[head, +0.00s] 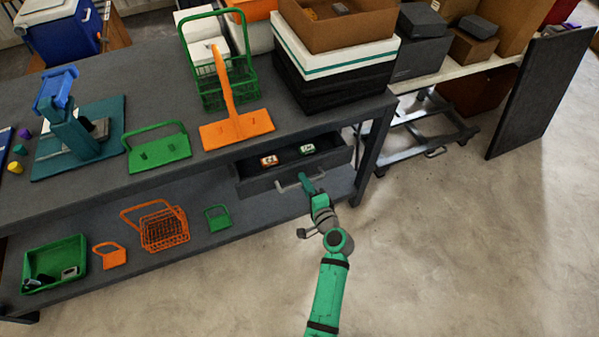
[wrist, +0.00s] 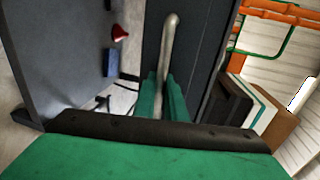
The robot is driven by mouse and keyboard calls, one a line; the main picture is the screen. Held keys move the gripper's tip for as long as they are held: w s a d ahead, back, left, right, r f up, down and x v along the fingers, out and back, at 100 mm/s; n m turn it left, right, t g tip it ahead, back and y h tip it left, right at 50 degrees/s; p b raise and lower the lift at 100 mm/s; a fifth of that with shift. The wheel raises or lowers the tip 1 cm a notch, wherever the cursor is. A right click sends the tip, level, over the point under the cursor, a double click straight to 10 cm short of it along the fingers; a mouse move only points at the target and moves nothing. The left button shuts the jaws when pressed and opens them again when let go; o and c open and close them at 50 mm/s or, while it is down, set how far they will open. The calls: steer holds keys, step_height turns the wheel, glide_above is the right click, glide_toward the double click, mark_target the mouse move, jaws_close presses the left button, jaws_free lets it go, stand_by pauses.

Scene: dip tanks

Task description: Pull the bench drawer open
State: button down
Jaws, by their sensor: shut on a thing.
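The bench drawer (head: 262,187) sits under the right part of the grey bench top and stands partly out. Two small items show inside it, one orange and white (head: 269,160), one green and white (head: 307,149). Its pale bar handle (head: 288,185) is on the front face. My gripper (head: 308,181) is at the right part of the handle. In the wrist view the green fingers (wrist: 163,100) are shut around the handle (wrist: 169,45), which runs up between them from the fingertips. The fingertips partly hide the handle.
An orange basket (head: 163,228) and a green tray (head: 55,264) are on the lower shelf. A trolley (head: 430,130) is at the right. The floor in front is clear.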

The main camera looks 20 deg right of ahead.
steer(key=f+v, duration=0.3)
steer(key=v, duration=1.2)
steer(key=shift+s, duration=0.35)
steer(key=c, duration=2.1)
jaws_free()
steer(key=v, duration=1)
steer(key=shift+s, duration=0.45)
